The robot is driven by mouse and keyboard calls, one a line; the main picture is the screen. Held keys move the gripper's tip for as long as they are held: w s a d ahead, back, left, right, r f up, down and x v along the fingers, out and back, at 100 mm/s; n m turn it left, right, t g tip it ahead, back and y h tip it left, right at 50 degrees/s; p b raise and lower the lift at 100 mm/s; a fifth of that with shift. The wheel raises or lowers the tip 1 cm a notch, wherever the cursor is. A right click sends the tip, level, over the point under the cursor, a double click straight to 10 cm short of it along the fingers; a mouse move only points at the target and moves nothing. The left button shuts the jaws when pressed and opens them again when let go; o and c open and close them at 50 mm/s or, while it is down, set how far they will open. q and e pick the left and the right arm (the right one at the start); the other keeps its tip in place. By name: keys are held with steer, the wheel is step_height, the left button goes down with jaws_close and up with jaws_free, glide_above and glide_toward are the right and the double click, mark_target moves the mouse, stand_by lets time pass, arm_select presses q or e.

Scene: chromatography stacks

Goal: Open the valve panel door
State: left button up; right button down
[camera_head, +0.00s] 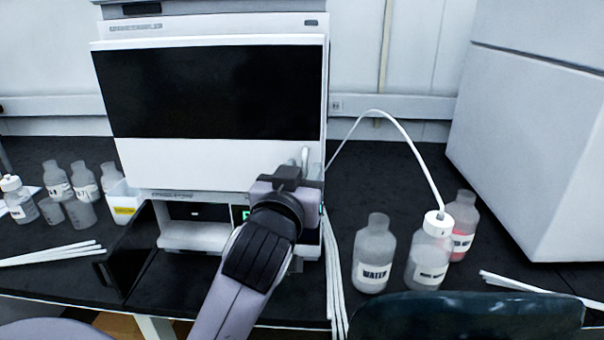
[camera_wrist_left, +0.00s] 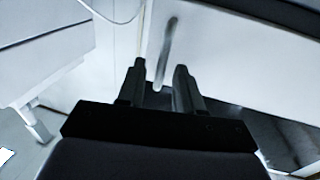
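The valve panel door (camera_head: 200,165) is the wide front panel of the white instrument, with a black upper part and a white lower part. I cannot tell for certain whether it is fully closed. A pale upright handle (camera_head: 305,155) sits near its lower right corner. My left gripper (camera_head: 290,175) is in front of that corner, partly covering it. In the left wrist view, the grey handle (camera_wrist_left: 166,50) stands against the door, and its lower end shows between the two spread fingers (camera_wrist_left: 160,78). The fingers look apart from it. My right gripper is not in view.
Labelled bottles (camera_head: 374,255) stand right of the instrument, one with a white tube arching from its cap (camera_head: 438,222). Several small bottles (camera_head: 84,182) stand at left. White rods (camera_head: 50,255) lie on the black bench. A large grey-white box (camera_head: 530,140) is at right.

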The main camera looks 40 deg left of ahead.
arm_select(q)
jaws_close()
stand_by(1.4)
